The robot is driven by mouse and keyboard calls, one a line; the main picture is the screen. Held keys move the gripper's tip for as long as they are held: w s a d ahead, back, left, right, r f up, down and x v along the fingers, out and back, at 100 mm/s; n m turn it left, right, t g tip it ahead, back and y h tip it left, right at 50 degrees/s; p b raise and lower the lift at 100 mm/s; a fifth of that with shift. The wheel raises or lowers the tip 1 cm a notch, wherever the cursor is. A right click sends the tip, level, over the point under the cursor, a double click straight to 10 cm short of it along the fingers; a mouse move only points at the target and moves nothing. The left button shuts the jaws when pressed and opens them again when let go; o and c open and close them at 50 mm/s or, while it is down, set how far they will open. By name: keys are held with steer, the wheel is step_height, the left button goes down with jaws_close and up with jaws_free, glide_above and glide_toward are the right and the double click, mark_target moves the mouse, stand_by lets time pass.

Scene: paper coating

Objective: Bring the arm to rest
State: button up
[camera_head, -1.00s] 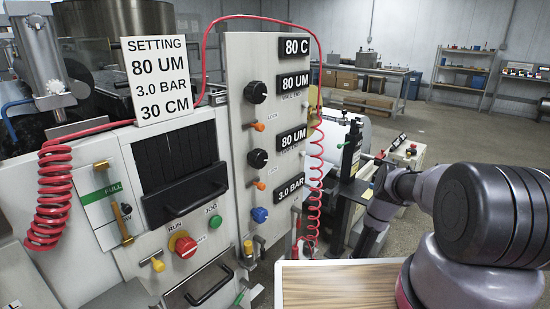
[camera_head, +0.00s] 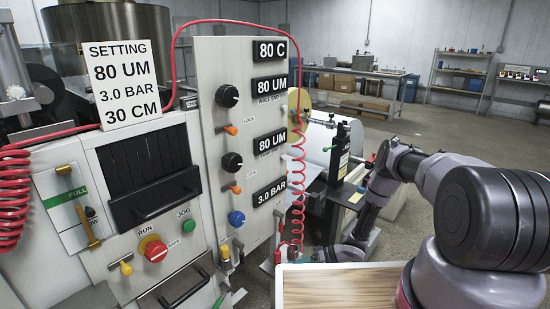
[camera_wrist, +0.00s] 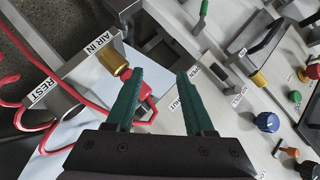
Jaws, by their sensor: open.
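My arm (camera_head: 445,172) reaches in from the right in the head view and bends down beside the right side of the coating machine (camera_head: 205,150). The head view shows its end only small and low by the machine. In the wrist view my gripper (camera_wrist: 158,74) has two green fingers spread apart. No object is clamped between them. A red coupling (camera_wrist: 143,100) with a red hose lies beyond the left finger, partly hidden by it. A brass fitting (camera_wrist: 114,63) labelled AIR IN sits just left of the left fingertip. I cannot tell whether the finger touches either.
A bracket labelled REST (camera_wrist: 40,92) and loops of red hose lie left in the wrist view. Knobs such as a blue one (camera_wrist: 265,122) are at right. A wood-topped table (camera_head: 340,288) stands below my arm. Open floor (camera_head: 440,135) lies behind.

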steer(key=w+d+r+m+t+h, duration=0.1)
steer(key=w+d+r+t+h, duration=0.2)
steer(key=w+r, duration=0.7)
steer(key=w+d+r+t+h, duration=0.2)
steer(key=w+d+r, duration=0.3)
steer(key=w+r, duration=0.45)
steer(key=w+d+r+m+t+h, duration=0.1)
steer(key=w+d+r+m+h, duration=0.3)
steer(key=r, duration=1)
steer(key=s+d+r+n+t+h, duration=0.1)
steer(key=d+r+t+h, duration=0.15)
steer(key=d+r, duration=0.75)
steer(key=s+r+m+g+h, duration=0.1)
steer(key=s+r+m+h, duration=0.1)
steer(key=s+r, duration=0.85)
steer(key=s+r+m+h, duration=0.15)
steer(key=s+r, duration=0.55)
steer(key=r, duration=0.7)
steer(key=s+a+r+m+y, duration=0.1)
steer(key=s+a+r, duration=0.1)
steer(key=s, duration=1.1)
steer(key=s+a+r+m+g+y, duration=0.1)
steer(key=s+a+r+m+y, duration=0.1)
steer(key=s, duration=1)
steer(key=shift+s+a+r, duration=0.3)
steer(key=shift+s+a, duration=0.1)
steer(key=shift+a, duration=0.3)
